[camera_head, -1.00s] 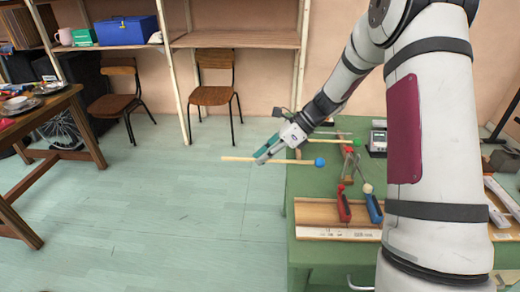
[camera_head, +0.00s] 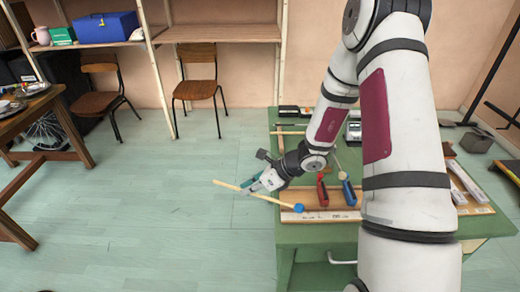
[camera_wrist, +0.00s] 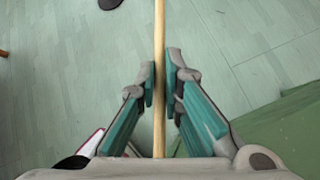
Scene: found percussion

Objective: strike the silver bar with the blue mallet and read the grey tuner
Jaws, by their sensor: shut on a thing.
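My gripper (camera_head: 257,188) is shut on the wooden stick of the blue mallet (camera_head: 298,208), left of the green table's edge. The stick points left and the blue head is at its right end, over or close to the table's front left edge. In the wrist view the pale stick (camera_wrist: 160,25) runs between my gripper's fingers (camera_wrist: 160,80); the blue head is out of sight. The grey tuner (camera_head: 353,131) stands at the back of the table, partly behind my arm. Pale long bars (camera_head: 466,182) lie on the right; I cannot tell whether one is the silver bar.
The green table (camera_head: 300,237) carries a wooden board with a red-handled thing (camera_head: 322,192) and a blue-handled thing (camera_head: 349,194). Another stick (camera_head: 289,132) lies at the back. A wooden table (camera_head: 45,105) stands far left. The floor between is clear.

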